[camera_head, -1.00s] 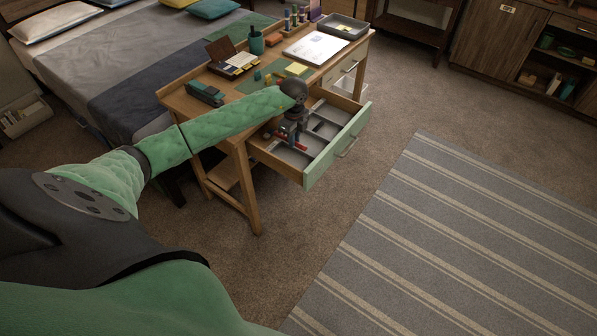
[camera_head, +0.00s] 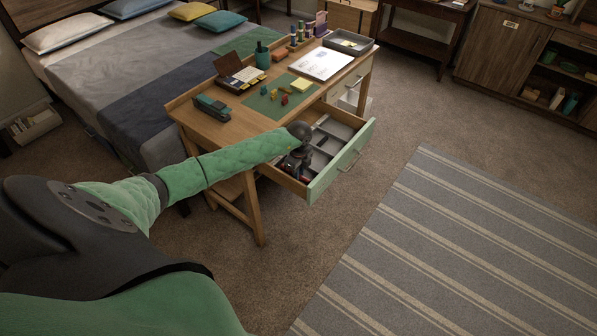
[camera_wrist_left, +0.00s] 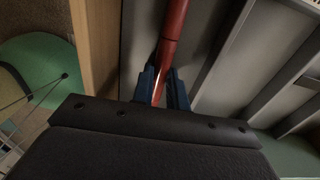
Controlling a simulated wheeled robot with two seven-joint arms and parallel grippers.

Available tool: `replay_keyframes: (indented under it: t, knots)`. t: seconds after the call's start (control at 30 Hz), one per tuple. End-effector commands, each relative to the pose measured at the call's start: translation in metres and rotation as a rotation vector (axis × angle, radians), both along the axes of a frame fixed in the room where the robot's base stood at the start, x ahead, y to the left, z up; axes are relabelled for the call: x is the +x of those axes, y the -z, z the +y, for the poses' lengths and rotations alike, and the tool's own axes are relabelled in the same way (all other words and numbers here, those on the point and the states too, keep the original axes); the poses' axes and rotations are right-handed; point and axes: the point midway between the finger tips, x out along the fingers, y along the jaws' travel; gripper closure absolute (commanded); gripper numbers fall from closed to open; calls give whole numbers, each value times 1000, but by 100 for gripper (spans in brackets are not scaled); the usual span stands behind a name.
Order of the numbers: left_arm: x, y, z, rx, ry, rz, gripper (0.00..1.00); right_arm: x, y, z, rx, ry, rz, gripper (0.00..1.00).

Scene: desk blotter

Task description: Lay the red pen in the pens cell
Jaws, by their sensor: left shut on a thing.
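The red pen (camera_wrist_left: 174,22) is between the blue fingertips of my left gripper (camera_wrist_left: 163,88) in the left wrist view. The fingers are shut on it, and the pen runs up and away from them. In the head view my left gripper (camera_head: 291,171) is down at the open desk drawer (camera_head: 342,166), at its left end. Grey dividers (camera_wrist_left: 232,55) split the drawer into cells. The pen lies beside the drawer's wooden wall (camera_wrist_left: 97,45). I cannot tell whether it touches the cell floor. My right gripper is out of view.
The desk top above the drawer holds a green mat (camera_head: 262,107) with small coloured items, a stapler-like green thing (camera_head: 212,107), papers (camera_head: 320,63) and a grey tray (camera_head: 348,43). The striped rug (camera_head: 440,240) in front is clear.

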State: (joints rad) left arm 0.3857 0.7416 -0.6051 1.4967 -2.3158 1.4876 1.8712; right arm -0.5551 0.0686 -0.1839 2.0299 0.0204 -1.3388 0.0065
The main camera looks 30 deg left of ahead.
Motion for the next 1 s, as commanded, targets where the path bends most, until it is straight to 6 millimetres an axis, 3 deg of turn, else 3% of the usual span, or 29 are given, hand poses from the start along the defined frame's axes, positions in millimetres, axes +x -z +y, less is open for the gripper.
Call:
replay_keyframes:
  t: [0.4, 0.43, 0.53, 0.93, 1.0]
  knots:
    - [0, 3, 0, 0, 0, 0, 100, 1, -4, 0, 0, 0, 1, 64]
    - [0, 2, 0, 0, 0, 0, 81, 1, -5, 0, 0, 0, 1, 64]
    - [0, 2, 0, 0, 0, 0, 63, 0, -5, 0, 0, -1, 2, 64]
    - [0, -2, 0, 0, 0, 0, 63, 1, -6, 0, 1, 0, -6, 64]
    - [1, -7, 1, 0, 0, -2, 63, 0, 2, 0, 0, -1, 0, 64]
